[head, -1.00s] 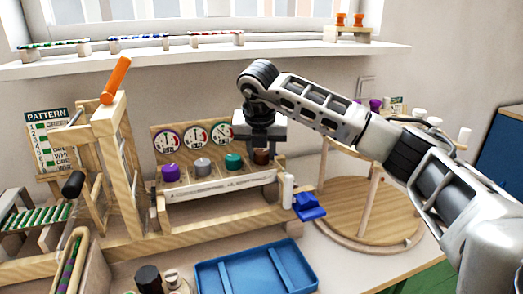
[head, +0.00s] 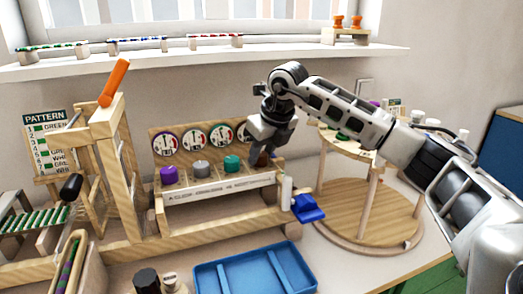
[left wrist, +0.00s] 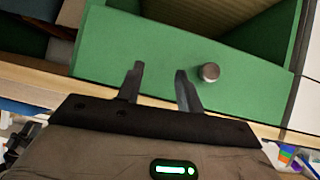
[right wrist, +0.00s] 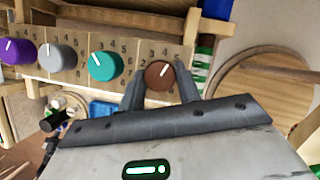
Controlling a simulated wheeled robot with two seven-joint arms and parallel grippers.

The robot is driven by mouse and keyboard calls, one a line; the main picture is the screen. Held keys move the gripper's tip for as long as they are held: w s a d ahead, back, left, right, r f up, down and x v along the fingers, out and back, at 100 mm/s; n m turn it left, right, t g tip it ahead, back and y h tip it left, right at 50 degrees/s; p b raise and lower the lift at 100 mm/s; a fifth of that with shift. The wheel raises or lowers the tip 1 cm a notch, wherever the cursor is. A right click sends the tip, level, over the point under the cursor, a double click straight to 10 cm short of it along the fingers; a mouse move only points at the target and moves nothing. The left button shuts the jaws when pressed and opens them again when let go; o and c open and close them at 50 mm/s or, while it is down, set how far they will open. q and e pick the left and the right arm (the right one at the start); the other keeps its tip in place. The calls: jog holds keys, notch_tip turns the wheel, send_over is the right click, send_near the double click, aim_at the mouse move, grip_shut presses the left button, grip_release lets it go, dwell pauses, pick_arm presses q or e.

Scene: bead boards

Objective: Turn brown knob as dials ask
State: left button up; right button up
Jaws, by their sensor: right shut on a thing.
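The brown knob (right wrist: 159,75) is at the right end of the knob row in the right wrist view, its white mark pointing up and slightly right. My right gripper (right wrist: 160,88) is shut on it, one finger on each side. In the head view the brown knob (head: 262,158) is partly hidden by my right gripper (head: 268,145), which is tilted. Dials (head: 194,139) with pointers stand behind the row; the rightmost is partly covered by the gripper. My left gripper (left wrist: 160,88) is open and empty before a green drawer front (left wrist: 120,45) with a round metal knob (left wrist: 208,72).
Purple (head: 168,175), grey (head: 201,168) and teal (head: 232,163) knobs share the row. A blue tray (head: 255,272) lies in front. A round wooden stand (head: 370,225) is at right, and a wooden frame with an orange handle (head: 115,80) at left.

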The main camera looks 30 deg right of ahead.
jog(key=shift+d+r+n+y+p, duration=0.15)
jog(key=shift+n+y+p, duration=0.2)
jog(key=shift+n, duration=0.45)
jog(key=shift+n+y, duration=0.25)
jog(key=shift+n, duration=0.45)
pick_arm(q)
jog(key=shift+s+a+r+p, duration=0.15)
jog(key=shift+r+p, duration=0.05)
jog(key=shift+p, duration=0.3)
pick_arm(e)
jog(key=shift+n, duration=0.7)
pick_arm(q)
jog(key=shift+f, duration=0.15)
pick_arm(e)
jog(key=shift+w+y, duration=0.1)
jog(key=shift+y, duration=0.2)
jog(key=o, duration=0.8)
jog(key=shift+o, duration=0.8)
pick_arm(q)
jog(key=shift+r, duration=0.2)
jog(key=shift+f, duration=0.15)
pick_arm(e)
jog(key=v, duration=1.5)
jog(key=shift+r, duration=0.5)
